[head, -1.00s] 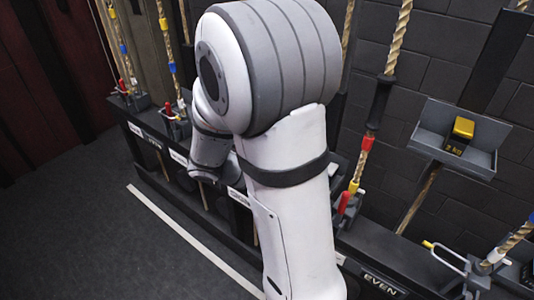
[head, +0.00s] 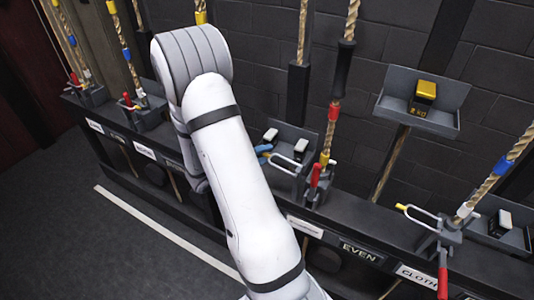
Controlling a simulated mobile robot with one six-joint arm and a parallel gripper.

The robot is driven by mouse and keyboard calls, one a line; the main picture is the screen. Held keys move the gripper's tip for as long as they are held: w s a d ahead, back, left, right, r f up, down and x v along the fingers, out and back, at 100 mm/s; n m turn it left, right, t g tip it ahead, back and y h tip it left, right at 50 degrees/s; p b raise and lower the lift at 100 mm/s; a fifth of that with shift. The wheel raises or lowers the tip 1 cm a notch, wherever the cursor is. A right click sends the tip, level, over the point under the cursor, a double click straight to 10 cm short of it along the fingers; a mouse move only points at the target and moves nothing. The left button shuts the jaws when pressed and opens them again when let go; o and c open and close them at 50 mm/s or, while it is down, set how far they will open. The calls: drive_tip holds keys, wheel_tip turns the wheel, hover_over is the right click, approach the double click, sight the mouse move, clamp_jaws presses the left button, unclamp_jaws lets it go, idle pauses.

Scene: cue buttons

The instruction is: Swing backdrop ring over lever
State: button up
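My gripper is not visible; my white arm hides the middle of the rail. At the right, a U-shaped metal ring (head: 421,220) with a yellow tip sticks out to the left of its rope, above a red lever (head: 443,274) that hangs down. Another metal ring (head: 287,161) with a blue tip lies beside an upright red lever (head: 315,176) near the centre; it looks clear of that lever. Signs below read "EVEN" (head: 360,250) and "CLOTH" (head: 417,276). I cannot read a backdrop label on any station.
A grey tray (head: 396,110) with a yellow-topped block (head: 424,94) is mounted on the wall side. More rope stations with red levers (head: 127,100) stand at the left. Open dark floor with a white line (head: 150,222) lies before the rail.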

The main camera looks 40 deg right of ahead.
drive_tip(key=shift+d+f, duration=0.1)
drive_tip(key=shift+d, duration=0.4)
clamp_jaws()
